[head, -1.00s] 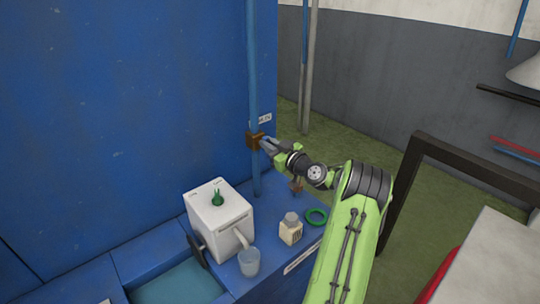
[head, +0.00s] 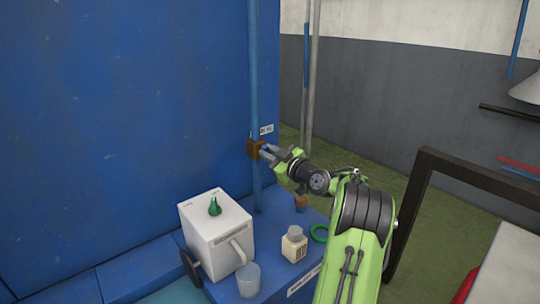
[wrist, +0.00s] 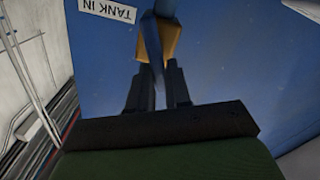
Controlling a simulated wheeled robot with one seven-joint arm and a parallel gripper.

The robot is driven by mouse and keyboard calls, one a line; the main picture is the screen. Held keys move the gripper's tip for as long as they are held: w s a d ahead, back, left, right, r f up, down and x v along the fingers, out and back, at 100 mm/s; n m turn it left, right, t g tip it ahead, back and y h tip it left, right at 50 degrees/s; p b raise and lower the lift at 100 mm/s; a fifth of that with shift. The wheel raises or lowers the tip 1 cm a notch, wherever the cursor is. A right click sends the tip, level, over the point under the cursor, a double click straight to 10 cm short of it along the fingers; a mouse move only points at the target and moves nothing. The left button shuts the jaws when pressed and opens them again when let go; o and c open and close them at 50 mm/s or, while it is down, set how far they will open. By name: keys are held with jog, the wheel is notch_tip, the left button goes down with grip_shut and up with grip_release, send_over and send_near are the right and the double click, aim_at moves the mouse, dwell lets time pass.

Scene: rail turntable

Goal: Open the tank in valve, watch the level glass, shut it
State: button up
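The tank in valve has a brown body (head: 254,149) on an upright blue pipe (head: 255,90). A label beside it reads TANK IN in the wrist view (wrist: 108,10). The valve body (wrist: 158,42) also shows there, with a blue lever (wrist: 152,45) reaching from it towards my gripper. My gripper (wrist: 158,68) has its fingers close together, one on each side of the lever's end, and appears shut on it. In the head view my gripper (head: 266,153) is just right of the valve. I cannot make out the level glass.
A dark frame (head: 409,210) stands to the right.

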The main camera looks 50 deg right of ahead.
jog(key=o, duration=0.3)
jog(key=shift+o, duration=0.2)
jog(key=shift+s, duration=0.15)
jog(key=s+a+b, duration=0.1)
jog(key=s, duration=1.4)
jog(key=shift+s+a, duration=0.2)
jog(key=shift+a, duration=0.15)
